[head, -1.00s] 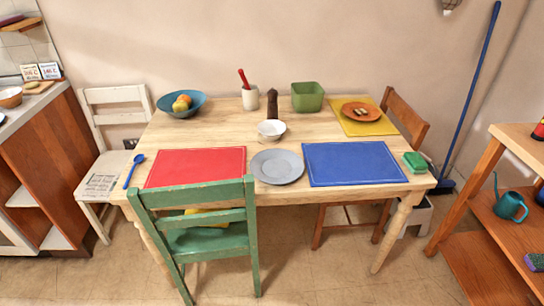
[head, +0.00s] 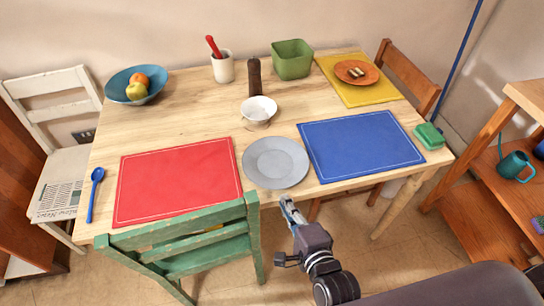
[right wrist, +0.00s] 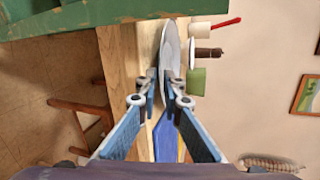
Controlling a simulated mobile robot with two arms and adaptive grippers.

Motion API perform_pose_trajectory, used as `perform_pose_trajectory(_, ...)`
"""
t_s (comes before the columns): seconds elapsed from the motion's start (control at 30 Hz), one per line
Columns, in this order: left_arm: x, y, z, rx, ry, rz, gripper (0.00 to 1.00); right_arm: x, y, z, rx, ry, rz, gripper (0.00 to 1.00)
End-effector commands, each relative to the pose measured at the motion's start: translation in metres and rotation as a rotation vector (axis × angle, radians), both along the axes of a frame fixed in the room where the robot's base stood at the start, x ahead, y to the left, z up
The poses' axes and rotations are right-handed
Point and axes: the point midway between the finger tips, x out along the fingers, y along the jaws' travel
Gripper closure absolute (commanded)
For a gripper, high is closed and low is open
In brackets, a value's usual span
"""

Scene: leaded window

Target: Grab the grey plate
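The grey plate (head: 276,162) lies flat on the table between the red placemat and the blue placemat, near the front edge. My right gripper (head: 287,203) is at the table's front edge, just in front of the plate's near rim. In the right wrist view, the gripper (right wrist: 162,76) is open, with a narrow gap between its fingertips. The plate (right wrist: 172,45) shows edge-on in line with that gap. I cannot tell whether the fingers touch it. My left gripper is out of view.
The red placemat (head: 180,180) and blue placemat (head: 360,146) flank the plate. A green chair (head: 205,240) is at the front left, close to my right gripper. A wooden shelf (head: 490,195) stands at the right.

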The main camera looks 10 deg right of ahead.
Motion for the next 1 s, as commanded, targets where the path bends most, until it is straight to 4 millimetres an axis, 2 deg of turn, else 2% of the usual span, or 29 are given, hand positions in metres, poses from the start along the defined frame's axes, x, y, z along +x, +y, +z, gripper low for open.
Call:
perform_pose_trajectory(0.1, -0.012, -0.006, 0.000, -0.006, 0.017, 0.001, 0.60, 0.013, 0.002, -0.002, 0.000, -0.003, 0.000, 0.93)
perform_pose_trajectory(0.2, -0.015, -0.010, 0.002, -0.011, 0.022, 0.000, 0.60, 0.023, 0.004, -0.004, -0.002, -0.002, 0.000, 0.93)
perform_pose_trajectory(0.5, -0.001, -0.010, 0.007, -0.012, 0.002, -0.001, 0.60, 0.059, 0.011, -0.016, -0.003, -0.001, 0.001, 0.93)
perform_pose_trajectory(0.77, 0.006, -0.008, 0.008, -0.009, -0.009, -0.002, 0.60, 0.062, 0.011, -0.018, -0.002, 0.000, 0.001, 0.93)
perform_pose_trajectory(0.87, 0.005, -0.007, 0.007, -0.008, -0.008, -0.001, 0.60, 0.062, 0.011, -0.018, -0.002, 0.000, 0.001, 1.00)
perform_pose_trajectory(1.0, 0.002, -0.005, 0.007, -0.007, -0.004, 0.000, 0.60, 0.061, 0.011, -0.018, -0.003, 0.000, 0.001, 1.00)
